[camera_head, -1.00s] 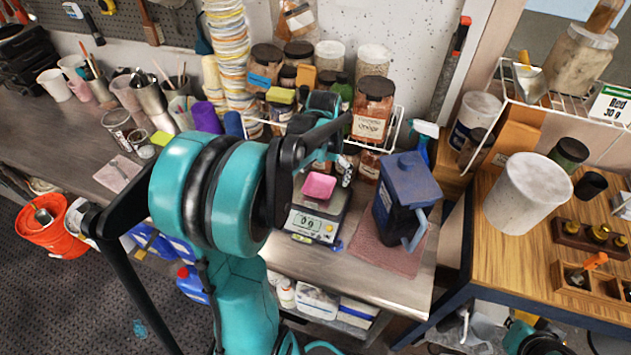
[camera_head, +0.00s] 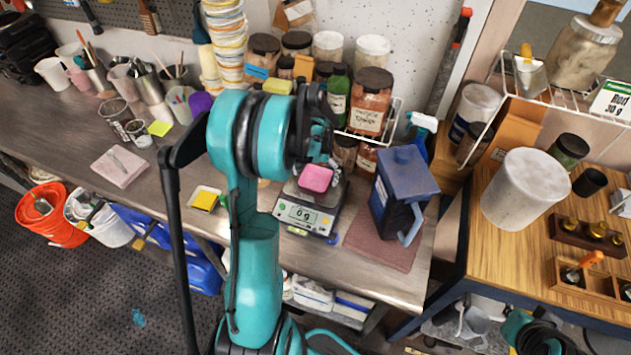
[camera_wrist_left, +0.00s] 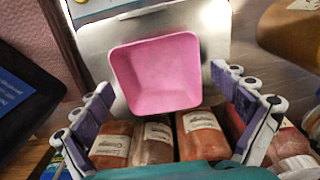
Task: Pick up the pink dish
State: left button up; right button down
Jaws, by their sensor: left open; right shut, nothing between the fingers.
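The pink dish (camera_head: 316,178) is a small square bowl on the pan of the digital scale (camera_head: 305,216), whose display appears to read 0 g. In the left wrist view the dish (camera_wrist_left: 158,75) is empty and lies between and beyond my left gripper's fingers (camera_wrist_left: 163,84). The fingers are spread apart, one on each side, with visible gaps to the dish. In the head view my left gripper (camera_head: 333,160) is just behind the dish and partly hidden by its own arm. My right gripper's fingers are not seen; only part of that arm shows at the bottom right.
A dark blue jug (camera_head: 402,190) stands right of the scale on a pinkish cloth (camera_head: 372,243). Labelled jars (camera_head: 369,103) crowd a wire rack behind the scale.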

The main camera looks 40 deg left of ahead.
pick_arm(q)
jog(key=shift+f+b, duration=0.2)
jog(key=shift+b, duration=0.1)
dwell(0.4)
jog(key=c, duration=0.8)
jog(key=shift+r, duration=0.1)
